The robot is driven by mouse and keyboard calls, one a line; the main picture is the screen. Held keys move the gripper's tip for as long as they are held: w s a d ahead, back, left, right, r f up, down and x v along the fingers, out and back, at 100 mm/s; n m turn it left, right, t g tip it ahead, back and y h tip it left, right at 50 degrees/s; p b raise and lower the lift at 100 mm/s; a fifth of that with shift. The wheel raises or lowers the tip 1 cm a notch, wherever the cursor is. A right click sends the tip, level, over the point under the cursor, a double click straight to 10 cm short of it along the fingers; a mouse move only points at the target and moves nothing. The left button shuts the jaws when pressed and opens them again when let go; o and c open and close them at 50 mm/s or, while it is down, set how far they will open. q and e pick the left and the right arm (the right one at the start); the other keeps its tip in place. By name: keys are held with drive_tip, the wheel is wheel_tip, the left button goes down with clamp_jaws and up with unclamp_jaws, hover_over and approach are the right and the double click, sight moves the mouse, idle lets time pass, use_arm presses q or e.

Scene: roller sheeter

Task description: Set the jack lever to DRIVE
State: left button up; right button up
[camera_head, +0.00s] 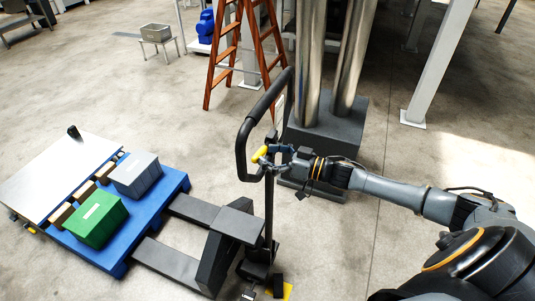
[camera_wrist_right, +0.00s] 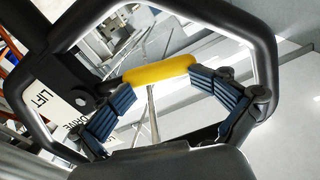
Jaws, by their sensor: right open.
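The yellow jack lever (camera_head: 259,154) sits within the black handle loop (camera_head: 243,140) of the pallet jack (camera_head: 228,238). My right gripper (camera_head: 268,158) is at the lever, inside or just in front of the loop; the exact depth is unclear. In the right wrist view, the yellow lever (camera_wrist_right: 160,69) spans the space at the tips of the open blue-padded fingers (camera_wrist_right: 163,86). I cannot tell whether they touch it. A white label plate (camera_wrist_right: 60,103) left of the fingers reads LIFT and DRIVE, partly hidden by a finger. My left gripper is out of view.
The jack's forks reach toward a blue pallet (camera_head: 177,188) with a green box (camera_head: 96,220) and a grey box (camera_head: 136,175). Metal columns (camera_head: 309,75) on a dark base stand close behind the handle. An orange ladder (camera_head: 228,55) stands farther back.

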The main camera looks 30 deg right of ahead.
drive_tip(key=shift+s+d, duration=0.15)
drive_tip(key=shift+s, duration=0.2)
drive_tip(key=shift+s+d+f, duration=0.1)
drive_tip(key=shift+d, duration=0.1)
drive_tip(key=shift+s+d+f, duration=0.1)
drive_tip(key=shift+s+d, duration=0.15)
drive_tip(key=shift+s, duration=0.1)
drive_tip(key=v, duration=1.1)
